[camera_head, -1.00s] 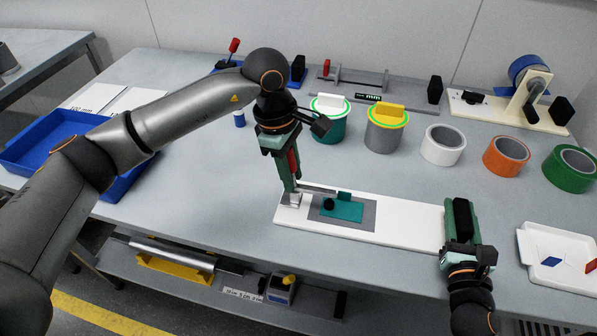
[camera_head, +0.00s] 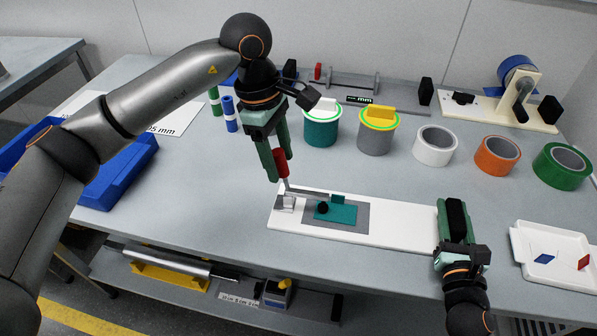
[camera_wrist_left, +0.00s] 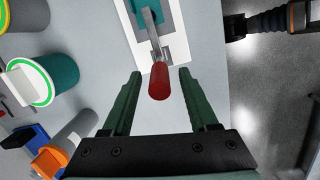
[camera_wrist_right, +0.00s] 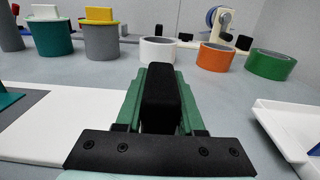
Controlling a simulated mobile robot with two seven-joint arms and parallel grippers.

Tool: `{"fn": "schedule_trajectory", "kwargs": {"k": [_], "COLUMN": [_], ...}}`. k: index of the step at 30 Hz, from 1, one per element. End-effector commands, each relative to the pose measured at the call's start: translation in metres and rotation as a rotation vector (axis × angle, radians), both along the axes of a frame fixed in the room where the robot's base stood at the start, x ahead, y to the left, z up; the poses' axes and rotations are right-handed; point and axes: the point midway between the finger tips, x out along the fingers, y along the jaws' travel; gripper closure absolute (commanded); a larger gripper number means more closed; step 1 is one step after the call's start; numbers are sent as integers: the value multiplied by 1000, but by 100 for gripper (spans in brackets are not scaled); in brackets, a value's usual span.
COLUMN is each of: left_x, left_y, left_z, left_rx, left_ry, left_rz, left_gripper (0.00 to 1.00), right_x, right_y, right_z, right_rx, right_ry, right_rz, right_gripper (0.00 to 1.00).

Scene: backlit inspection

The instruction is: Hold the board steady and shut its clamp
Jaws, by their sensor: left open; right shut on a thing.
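The white board (camera_head: 400,228) lies near the table's front edge, with a grey pad (camera_head: 361,214) and a teal plate (camera_head: 343,213) on it. The clamp (camera_head: 288,201) is at the board's left end; its red handle (camera_head: 281,163) stands raised. My left gripper (camera_head: 272,170) is open, its fingers around the handle. In the left wrist view the red handle (camera_wrist_left: 159,82) sits between the open fingers (camera_wrist_left: 155,85), with gaps on both sides. My right gripper (camera_head: 456,222) is shut at the board's right end on a black block (camera_wrist_right: 160,95).
A teal pot (camera_head: 321,130) and a grey pot (camera_head: 377,135) stand behind the board, with white (camera_head: 436,146), orange (camera_head: 497,156) and green (camera_head: 562,166) tape rolls to their right. A white tray (camera_head: 520,245) is right of my right gripper. A blue bin (camera_head: 120,172) is at left.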

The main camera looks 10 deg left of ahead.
Motion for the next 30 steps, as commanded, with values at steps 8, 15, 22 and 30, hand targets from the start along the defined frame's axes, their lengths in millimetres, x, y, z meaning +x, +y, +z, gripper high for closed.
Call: {"fn": "schedule_trajectory", "kwargs": {"k": [8,15,22,30], "left_x": [0,-1,-1,-1], "left_y": [8,11,11,11], "left_z": [51,65,65,64], "left_rx": [-1,1,0,0], "left_ry": [-3,0,0,0], "left_rz": [2,1,1,1], "left_gripper": [40,40,40,40], "right_x": [-1,-1,-1,-1], "right_y": [-1,-1,-1,-1], "right_z": [-6,-6,-6,-6], "right_rx": [1,1,1,1], "right_ry": [14,14,14,14], "right_rz": [-4,-4,-4,-4], "right_gripper": [100,100,100,100]}}
